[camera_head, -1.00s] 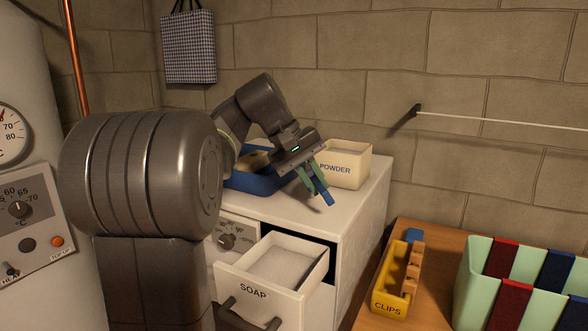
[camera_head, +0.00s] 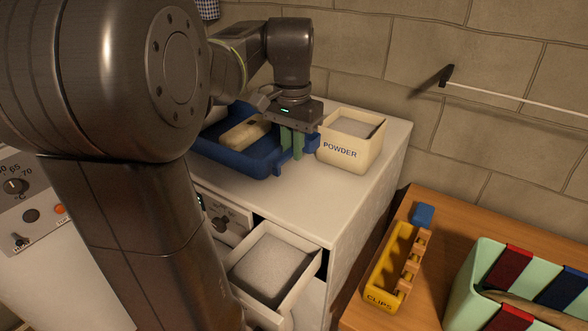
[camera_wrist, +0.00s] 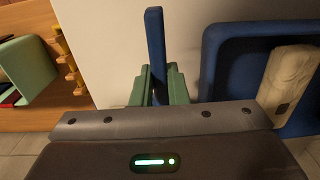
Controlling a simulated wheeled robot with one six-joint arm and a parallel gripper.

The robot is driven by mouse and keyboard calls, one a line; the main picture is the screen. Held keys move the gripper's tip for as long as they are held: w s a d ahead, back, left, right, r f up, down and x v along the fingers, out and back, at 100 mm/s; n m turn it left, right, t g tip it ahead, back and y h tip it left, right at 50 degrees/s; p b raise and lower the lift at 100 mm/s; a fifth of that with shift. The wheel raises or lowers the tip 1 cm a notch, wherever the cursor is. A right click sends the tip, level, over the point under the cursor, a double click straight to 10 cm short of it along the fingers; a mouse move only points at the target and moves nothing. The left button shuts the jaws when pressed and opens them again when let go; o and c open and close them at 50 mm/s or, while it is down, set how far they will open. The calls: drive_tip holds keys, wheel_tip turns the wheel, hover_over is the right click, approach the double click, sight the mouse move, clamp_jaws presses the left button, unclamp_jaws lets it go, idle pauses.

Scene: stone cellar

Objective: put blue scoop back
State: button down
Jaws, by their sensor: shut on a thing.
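The blue scoop (camera_head: 298,146) is in my gripper (camera_head: 291,144), whose green fingers are shut on it. The gripper points straight down above the white top, between the blue tray and the cream POWDER box (camera_head: 342,151). In the wrist view the scoop shows as a long narrow blue bar (camera_wrist: 155,45) between the green fingers (camera_wrist: 160,88). The fingers hide part of the scoop. I cannot tell whether its lower end touches the white top. The POWDER box is open and holds a pale grey fill.
The blue tray (camera_head: 262,166) holds a beige block (camera_head: 245,133). Below, an open drawer (camera_head: 302,279) holds pale powder. On the wooden table stand a yellow CLIPS box (camera_head: 379,297), a small blue piece (camera_head: 423,214) and a mint green divided box (camera_head: 460,300). The white top's front right (camera_head: 340,200) is clear.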

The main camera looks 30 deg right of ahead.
sight(293, 187)
drive_tip(key=shift+f, duration=3.4)
drive_tip(key=shift+f, duration=0.1)
drive_tip(key=c, duration=1.4)
unclamp_jaws()
wheel_tip(293, 187, up, 12)
drive_tip(key=shift+r, duration=0.1)
